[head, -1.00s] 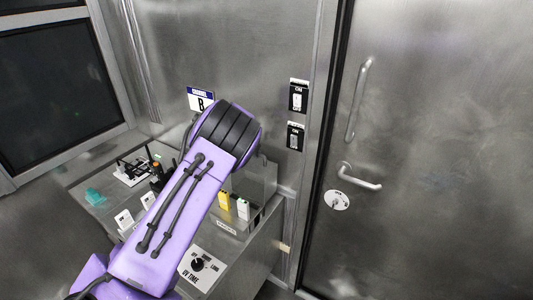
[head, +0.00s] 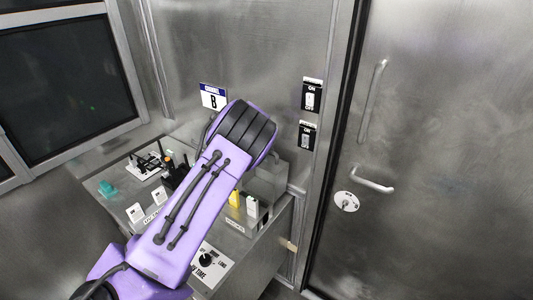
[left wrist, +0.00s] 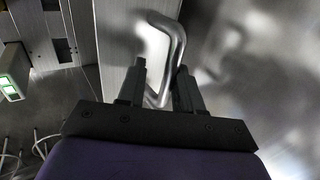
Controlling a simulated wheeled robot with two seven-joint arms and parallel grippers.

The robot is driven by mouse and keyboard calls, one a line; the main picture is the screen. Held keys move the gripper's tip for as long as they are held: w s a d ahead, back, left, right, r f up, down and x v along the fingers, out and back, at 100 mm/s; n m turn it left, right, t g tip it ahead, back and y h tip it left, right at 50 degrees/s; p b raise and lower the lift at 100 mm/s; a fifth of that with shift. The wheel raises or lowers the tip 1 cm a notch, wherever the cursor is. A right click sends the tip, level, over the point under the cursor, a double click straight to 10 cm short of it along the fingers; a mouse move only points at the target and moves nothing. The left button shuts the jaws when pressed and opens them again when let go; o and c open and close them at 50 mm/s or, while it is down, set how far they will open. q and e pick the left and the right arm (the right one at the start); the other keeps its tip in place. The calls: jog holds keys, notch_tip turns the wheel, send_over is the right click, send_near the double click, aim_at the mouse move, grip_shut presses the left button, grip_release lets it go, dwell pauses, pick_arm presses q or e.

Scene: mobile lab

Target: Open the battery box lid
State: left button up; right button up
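My left arm's purple and black wrist (head: 240,132) reaches over the counter in the head view and hides its gripper's fingers. In the left wrist view the left gripper (left wrist: 159,88) has its two dark fingers apart. A bent silver handle (left wrist: 180,42) on a pale metal panel (left wrist: 120,45) shows between and beyond the fingertips. A gap shows between the fingers, and I cannot tell whether either touches the handle. A metal box (head: 270,180) stands partly hidden behind my wrist in the head view. I cannot tell for sure which surface is the battery box lid. My right gripper is not in view.
The counter (head: 105,210) carries a teal piece (head: 107,189), white label cards (head: 136,212), yellow (head: 234,198) and white (head: 252,206) blocks and a UV time dial (head: 206,260). A dark window (head: 65,85) is at left. A metal door (head: 440,120) with handles is at right.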

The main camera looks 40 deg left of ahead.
pick_arm(q)
jog(key=shift+r, duration=0.1)
jog(key=shift+s+r, duration=0.2)
jog(key=shift+r, duration=0.1)
jog(key=b+v, duration=0.3)
jog(key=v, duration=0.6)
jog(key=shift+s+r, duration=0.3)
